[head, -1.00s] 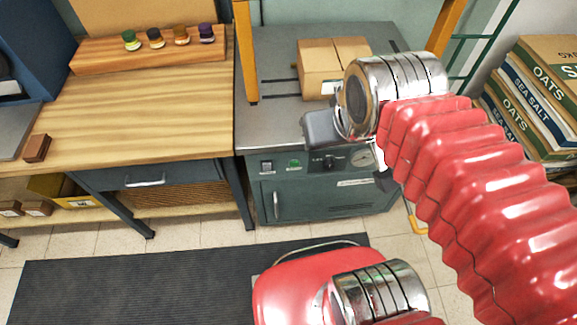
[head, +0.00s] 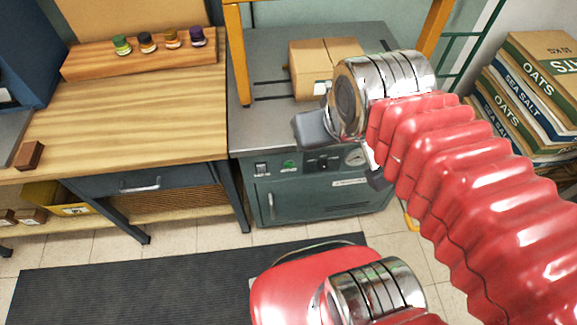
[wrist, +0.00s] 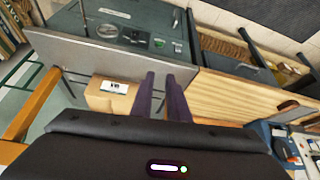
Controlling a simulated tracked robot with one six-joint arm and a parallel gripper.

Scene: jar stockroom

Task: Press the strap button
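A dark green machine (head: 320,205) has a steel top and a control panel on its front. The panel carries a green button (head: 290,166), which I take for the strap button, between a white-framed switch (head: 262,169) and a black knob (head: 323,164). The green button also shows in the wrist view (wrist: 159,43), where the scene appears upside down. My gripper (wrist: 161,75) shows there as two dark fingers with a narrow gap and nothing between them. The fingers appear apart from the panel.
A cardboard box (head: 308,72) lies on the machine top under an orange frame (head: 238,55). A wooden bench (head: 130,120) with several small jars stands to the left. Stacked sacks (head: 540,75) are at the right. A dark mat (head: 150,285) covers free floor in front.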

